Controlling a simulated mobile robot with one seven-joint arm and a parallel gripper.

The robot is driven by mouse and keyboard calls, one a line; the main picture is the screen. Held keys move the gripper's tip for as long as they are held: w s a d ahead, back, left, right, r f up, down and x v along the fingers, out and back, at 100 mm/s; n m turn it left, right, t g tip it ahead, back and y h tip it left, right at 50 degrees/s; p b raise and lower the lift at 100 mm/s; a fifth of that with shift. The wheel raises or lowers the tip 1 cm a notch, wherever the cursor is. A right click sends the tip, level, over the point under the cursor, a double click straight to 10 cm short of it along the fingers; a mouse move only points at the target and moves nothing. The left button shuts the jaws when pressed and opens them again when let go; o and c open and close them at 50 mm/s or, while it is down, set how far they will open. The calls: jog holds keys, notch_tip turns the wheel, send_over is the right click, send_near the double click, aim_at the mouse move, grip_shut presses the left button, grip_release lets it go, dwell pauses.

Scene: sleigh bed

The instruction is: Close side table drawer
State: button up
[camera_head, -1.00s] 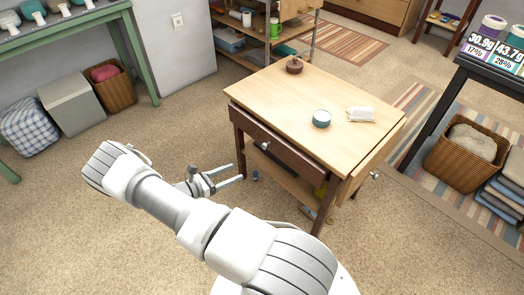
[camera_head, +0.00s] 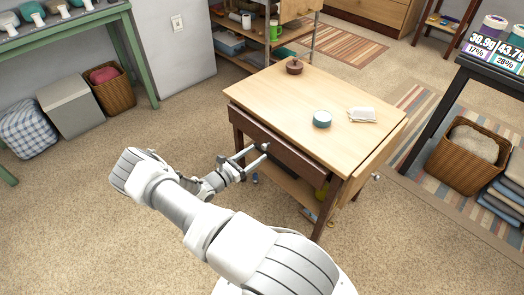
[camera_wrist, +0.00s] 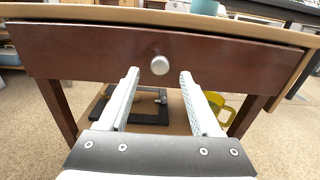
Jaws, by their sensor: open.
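The side table (camera_head: 290,93) has a light wood top and a dark brown drawer front (camera_head: 288,152) on the side facing my gripper. In the wrist view the drawer front (camera_wrist: 95,55) spans the picture, with a round silver knob (camera_wrist: 160,65) at its middle. It sits a little proud of the frame at its ends; how far it is pulled out is hard to tell. My gripper (camera_head: 264,154) is open and empty in front of the drawer. In the wrist view its fingertips (camera_wrist: 160,75) lie either side of the knob's lower edge; contact cannot be told.
A brown pot (camera_head: 294,66), a teal tin (camera_head: 322,118) and a white cloth-like item (camera_head: 362,114) are on the tabletop. A second knob (camera_head: 376,176) shows at the table's right side. A yellow item (camera_wrist: 218,108) is on the lower shelf. Carpet left of the table is clear.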

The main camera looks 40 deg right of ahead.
aim_at(263, 148)
jog(key=shift+d, duration=2)
grip_shut()
